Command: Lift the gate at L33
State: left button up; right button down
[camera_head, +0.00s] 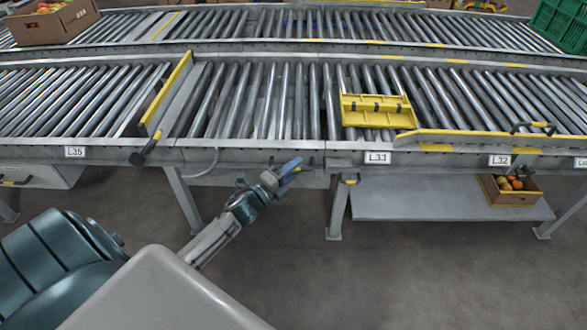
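The L33 label (377,157) is on the front rail of the near roller conveyor, right of centre. A long yellow-edged bar (465,137) lies low along the front edge, from just right of that label past L32. It has a black handle (535,127). A yellow open-framed piece (378,112) with black clips sits on the rollers just above the L33 label. My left gripper (291,167) is in front of the rail, left of L33 and apart from the bar. Its blue fingers show edge-on, so their opening is unclear. My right gripper is out of view.
A yellow-edged panel (166,93) with a black handle (146,151) stands across the rollers right of L35. A fruit box (508,188) is on the low shelf (440,200). A cardboard box (55,25) and green crate (562,22) are on the far conveyor.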

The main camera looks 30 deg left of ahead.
pick_arm(q)
grip_shut()
